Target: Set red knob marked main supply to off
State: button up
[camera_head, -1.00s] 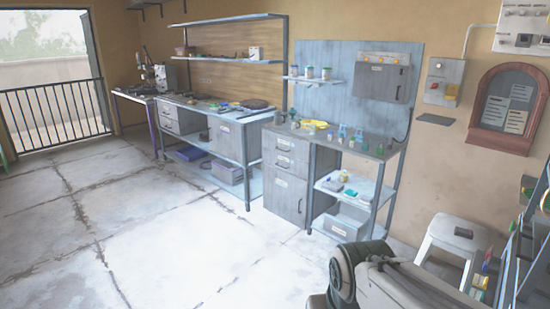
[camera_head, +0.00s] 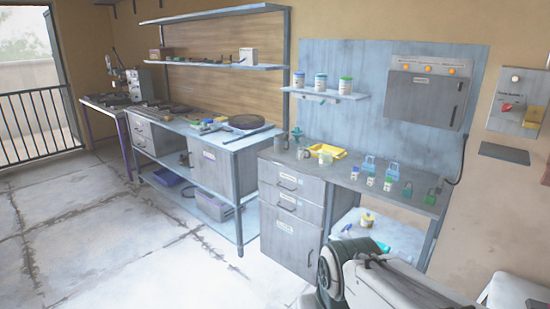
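A grey control panel (camera_head: 518,102) hangs on the wall at the far right. It carries a red knob (camera_head: 506,108) on its left and a yellowish switch (camera_head: 533,116) on its right, with a small pale button above. The lettering and the knob's setting are too small to read. Part of my arm shows at the bottom right, but my gripper is out of view.
A workbench (camera_head: 410,192) with padlocks, small bottles and a yellow tray (camera_head: 326,151) stands in front, below a grey wall cabinet (camera_head: 428,90). A longer bench (camera_head: 205,140) stands left. A white stool (camera_head: 520,290) is at the lower right. The floor at left is clear.

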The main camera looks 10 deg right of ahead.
aim_at(506, 108)
jog(key=i, duration=0.8)
jog(key=z, duration=2.2)
jog(key=i, duration=1.65)
